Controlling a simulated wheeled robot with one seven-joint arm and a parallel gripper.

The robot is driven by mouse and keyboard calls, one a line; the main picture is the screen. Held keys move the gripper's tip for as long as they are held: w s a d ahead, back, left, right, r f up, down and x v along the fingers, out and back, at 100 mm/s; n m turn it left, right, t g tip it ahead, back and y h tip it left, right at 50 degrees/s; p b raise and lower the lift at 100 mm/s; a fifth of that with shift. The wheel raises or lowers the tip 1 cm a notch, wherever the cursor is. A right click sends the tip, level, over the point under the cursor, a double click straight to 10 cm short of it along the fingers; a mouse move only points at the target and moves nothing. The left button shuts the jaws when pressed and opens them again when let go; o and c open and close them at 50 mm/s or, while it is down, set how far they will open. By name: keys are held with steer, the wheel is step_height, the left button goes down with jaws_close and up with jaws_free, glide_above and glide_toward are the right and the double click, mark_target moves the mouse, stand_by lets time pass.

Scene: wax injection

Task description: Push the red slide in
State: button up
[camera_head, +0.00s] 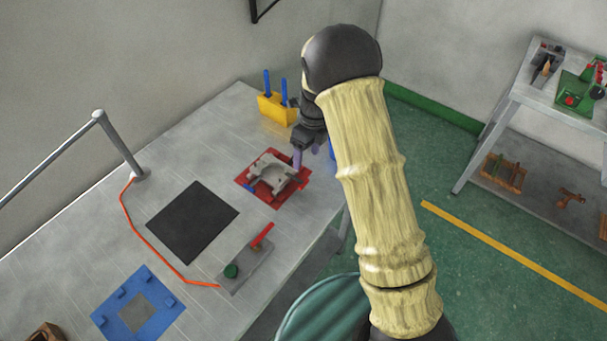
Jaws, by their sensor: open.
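A red fixture plate (299,192) lies on the grey workbench. A light grey mould-like part (268,172) with a curved hollow sits on it. A small blue piece shows at its lower left edge. Which red piece is the slide I cannot tell at this size. My gripper (307,154) is open, pointing down at the upper right side of the grey part, with its fingers close to the fixture. I cannot tell whether they touch it. My arm hides the area to the right of the gripper.
A yellow holder (277,108) with blue-handled tools stands behind the fixture. A black mat (193,222), a grey block with red lever and green knob (246,264), and a blue plate (138,308) lie nearer. A red cord (150,246) crosses the bench; a metal rail (118,146) stands left.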

mark_target(302, 182)
steer(key=f, duration=0.3)
steer(key=s+f+p, duration=0.1)
steer(key=f, duration=0.2)
steer(key=a+f, duration=0.1)
steer(key=f, duration=0.2)
steer(key=shift+s, duration=0.2)
